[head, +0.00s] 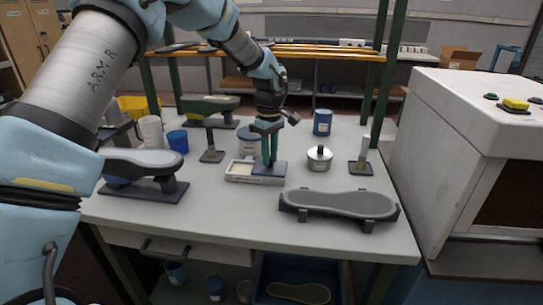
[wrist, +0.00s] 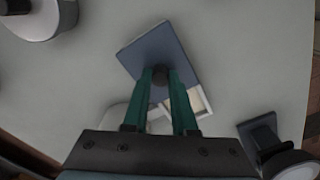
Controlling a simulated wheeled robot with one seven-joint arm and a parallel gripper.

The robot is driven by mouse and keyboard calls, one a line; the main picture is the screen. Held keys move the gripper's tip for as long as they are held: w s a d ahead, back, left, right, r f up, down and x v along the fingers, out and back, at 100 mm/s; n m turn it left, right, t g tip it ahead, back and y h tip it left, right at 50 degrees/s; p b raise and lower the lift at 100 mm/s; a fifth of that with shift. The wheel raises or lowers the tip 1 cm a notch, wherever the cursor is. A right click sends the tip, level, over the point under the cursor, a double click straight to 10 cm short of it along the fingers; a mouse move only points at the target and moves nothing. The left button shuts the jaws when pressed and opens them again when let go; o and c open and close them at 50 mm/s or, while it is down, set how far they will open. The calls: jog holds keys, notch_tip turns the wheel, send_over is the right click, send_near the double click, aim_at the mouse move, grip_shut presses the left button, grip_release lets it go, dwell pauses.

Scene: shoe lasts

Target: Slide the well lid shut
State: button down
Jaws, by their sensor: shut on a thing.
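The well (head: 238,178) is a low pale box in the middle of the table in the head view. The flat blue-grey lid (head: 278,172) lies over its right part, and the left part of the well is uncovered. In the wrist view the lid (wrist: 152,42) is a tilted square with a dark round knob. My gripper (head: 269,162) points down on the lid. Its green fingers (wrist: 160,76) are shut on the knob. Part of the well's pale rim (wrist: 202,102) shows beside the fingers; the rest is hidden behind them.
A lidded metal pot (head: 319,158) stands right of the well, with a dark sole-shaped form (head: 345,205) in front. A shoe last on a stand (head: 145,165) is at left. A blue cup (head: 178,142) and jar (head: 322,122) stand farther back.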

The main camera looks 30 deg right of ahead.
jog(key=w+a, duration=0.5)
jog(key=a, duration=0.1)
jog(key=shift+w, duration=0.4)
jog(key=shift+a, duration=0.1)
jog(key=c, duration=0.7)
grip_release()
notch_tip(320, 180, up, 11)
jog(key=b, duration=0.3)
jog(key=shift+s+f, duration=0.1)
